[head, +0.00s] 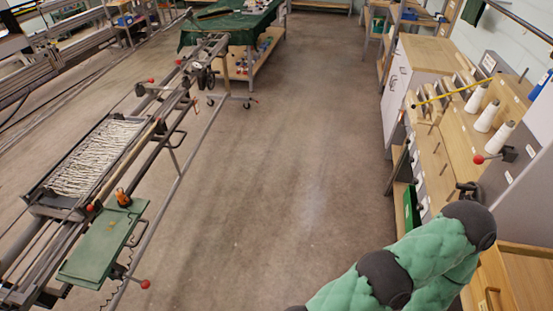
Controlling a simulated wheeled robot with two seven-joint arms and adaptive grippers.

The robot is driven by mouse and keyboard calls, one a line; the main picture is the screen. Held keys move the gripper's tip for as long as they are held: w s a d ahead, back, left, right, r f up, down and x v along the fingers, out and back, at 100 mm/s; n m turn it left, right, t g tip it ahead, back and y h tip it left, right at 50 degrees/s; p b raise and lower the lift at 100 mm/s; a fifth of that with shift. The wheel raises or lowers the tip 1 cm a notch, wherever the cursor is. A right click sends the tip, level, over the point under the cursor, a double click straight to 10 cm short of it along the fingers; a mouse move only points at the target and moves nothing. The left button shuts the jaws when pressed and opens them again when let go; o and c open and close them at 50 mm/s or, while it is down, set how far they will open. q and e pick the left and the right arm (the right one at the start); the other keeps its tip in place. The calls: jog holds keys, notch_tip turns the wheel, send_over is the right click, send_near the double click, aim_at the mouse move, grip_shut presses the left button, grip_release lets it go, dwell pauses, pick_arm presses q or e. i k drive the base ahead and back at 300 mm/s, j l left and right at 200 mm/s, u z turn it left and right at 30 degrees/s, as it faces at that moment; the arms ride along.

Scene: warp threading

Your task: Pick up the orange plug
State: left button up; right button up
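The orange plug (123,197) is small and stands upright on the green plate (100,243) at the lower left, near the plate's upper edge. Nothing is touching it from above. The plate is fixed to a long metal frame beside a tray of pale threads. My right arm shows at the lower right in a green padded cover with dark joints, far from the plug. Its gripper cannot be made out. My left arm and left gripper are outside the picture.
The thread tray (96,157) lies just beyond the green plate. Red-knobbed levers (144,284) stick out from the frame. A wooden bench (458,135) with white cones (476,98) stands at the right. The floor (280,150) between is clear.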

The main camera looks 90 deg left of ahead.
aim_at(120, 196)
jog(key=u, duration=2.4)
jog(key=l+u, duration=0.1)
jog(key=u, duration=0.75)
jog(key=l+u, duration=0.1)
jog(key=u, duration=0.75)
jog(key=k+l+u, duration=0.3)
jog(key=j+u, duration=0.1)
jog(key=u, duration=1.35)
jog(key=l+u, duration=0.85)
